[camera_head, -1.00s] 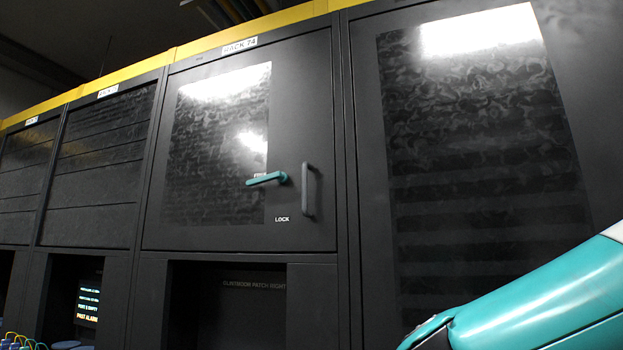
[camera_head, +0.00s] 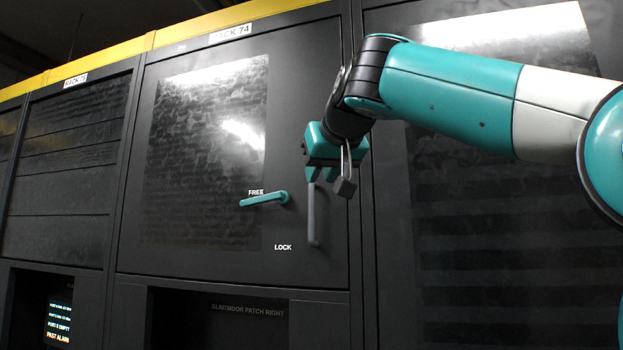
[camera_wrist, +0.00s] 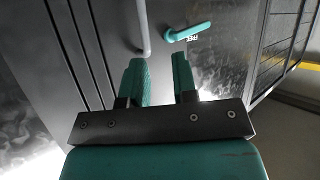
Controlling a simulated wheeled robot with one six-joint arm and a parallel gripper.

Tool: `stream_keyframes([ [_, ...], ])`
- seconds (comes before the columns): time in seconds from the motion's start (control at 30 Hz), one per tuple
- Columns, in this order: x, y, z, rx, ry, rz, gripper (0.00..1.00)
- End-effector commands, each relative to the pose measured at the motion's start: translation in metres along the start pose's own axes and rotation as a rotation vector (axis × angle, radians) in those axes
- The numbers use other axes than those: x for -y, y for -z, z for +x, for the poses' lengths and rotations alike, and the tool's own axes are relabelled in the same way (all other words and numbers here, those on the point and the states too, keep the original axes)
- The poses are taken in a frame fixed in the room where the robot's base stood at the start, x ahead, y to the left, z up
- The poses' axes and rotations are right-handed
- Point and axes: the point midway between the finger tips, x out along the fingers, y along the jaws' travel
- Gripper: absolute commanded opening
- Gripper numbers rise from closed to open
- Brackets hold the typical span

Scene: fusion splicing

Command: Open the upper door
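The upper door (camera_head: 130,200) of Rack 74 is dark, has a glossy panel, and looks shut in the head view. A teal lever (camera_head: 265,199) on it points left, just below the word FREE; LOCK is printed lower down. A grey vertical bar handle (camera_head: 313,218) stands right of the lever. My gripper (camera_head: 321,176) is at the upper part of this handle. In the wrist view, my gripper (camera_wrist: 163,72) has its two teal fingers apart. The handle (camera_wrist: 144,28) meets the left finger's tip there; whether it lies between the fingers I cannot tell. The lever (camera_wrist: 188,32) shows beyond.
A dark opening (camera_head: 200,325) labelled patch right is below the door. Another rack with a large glossy panel (camera_head: 490,240) stands to the right, behind my arm. More racks (camera_head: 70,165) stand left, one with a lit screen (camera_head: 60,322) below.

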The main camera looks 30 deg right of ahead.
Motion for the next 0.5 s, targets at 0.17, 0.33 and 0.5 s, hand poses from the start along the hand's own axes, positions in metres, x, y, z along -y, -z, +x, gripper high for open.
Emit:
stream_keyframes([
  [0.17, -0.025, 0.033, -0.023, -0.056, -0.049, 0.082, 0.26],
  [0.33, -0.030, 0.033, -0.005, -0.059, -0.060, 0.090, 0.26],
  [0.5, -0.033, 0.035, 0.031, -0.057, -0.060, 0.090, 0.26],
])
